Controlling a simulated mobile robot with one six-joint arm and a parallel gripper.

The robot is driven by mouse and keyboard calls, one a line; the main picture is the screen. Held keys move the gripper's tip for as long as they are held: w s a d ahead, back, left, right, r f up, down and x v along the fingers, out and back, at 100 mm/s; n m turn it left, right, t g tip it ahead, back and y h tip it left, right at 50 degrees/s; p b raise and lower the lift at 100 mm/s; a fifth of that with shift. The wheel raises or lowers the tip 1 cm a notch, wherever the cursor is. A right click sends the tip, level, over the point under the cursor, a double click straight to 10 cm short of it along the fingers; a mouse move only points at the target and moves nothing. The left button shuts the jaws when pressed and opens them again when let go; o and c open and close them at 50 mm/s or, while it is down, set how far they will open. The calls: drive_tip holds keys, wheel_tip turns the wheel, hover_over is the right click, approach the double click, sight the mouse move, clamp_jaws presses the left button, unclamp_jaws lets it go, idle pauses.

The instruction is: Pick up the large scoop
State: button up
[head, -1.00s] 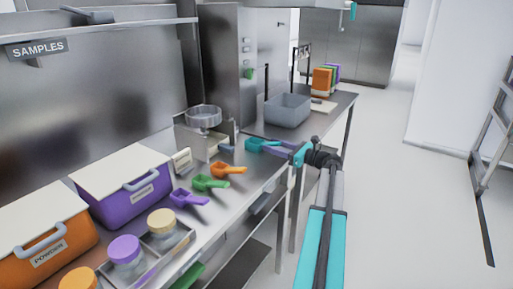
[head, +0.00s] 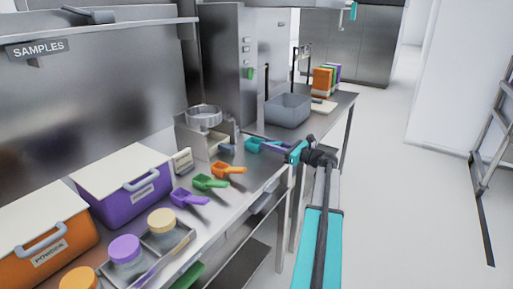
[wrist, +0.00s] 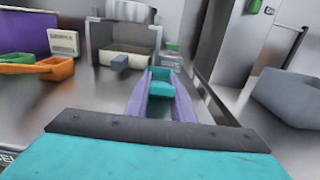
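The large scoop is teal (head: 254,145) and lies on the steel bench, its bowl to the left of my gripper in the head view. In the wrist view the teal scoop (wrist: 161,84) shows between and beyond my two purple fingers. My gripper (head: 280,147) reaches over the bench edge at the scoop's near end. In the wrist view my gripper (wrist: 162,92) has its fingers apart, one on each side of the scoop's near part. Whether they touch it is not clear. Smaller scoops, orange (head: 229,169), green (head: 209,182) and purple (head: 188,198), lie nearer on the bench.
A sieve stand (head: 204,118) stands behind the scoops. A grey bin (head: 288,111) sits farther along the bench, also at the right in the wrist view (wrist: 288,98). Purple (head: 125,190) and orange (head: 45,235) boxes and lidded jars (head: 125,249) fill the near bench.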

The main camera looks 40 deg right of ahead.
drive_tip(key=shift+r, duration=0.15)
drive_tip(key=shift+c, duration=0.3)
drive_tip(key=shift+r, duration=1.35)
drive_tip(key=shift+s+a+r, duration=0.1)
drive_tip(key=shift+s+r, duration=0.1)
drive_tip(key=shift+r, duration=0.15)
drive_tip(key=s+a+r, duration=0.1)
drive_tip(key=s+a, duration=0.4)
drive_tip(key=s, duration=0.9)
drive_tip(key=shift+s+a+r, duration=0.15)
drive_tip(key=shift+s+a, duration=0.05)
drive_tip(key=shift+s, duration=0.1)
idle(0.4)
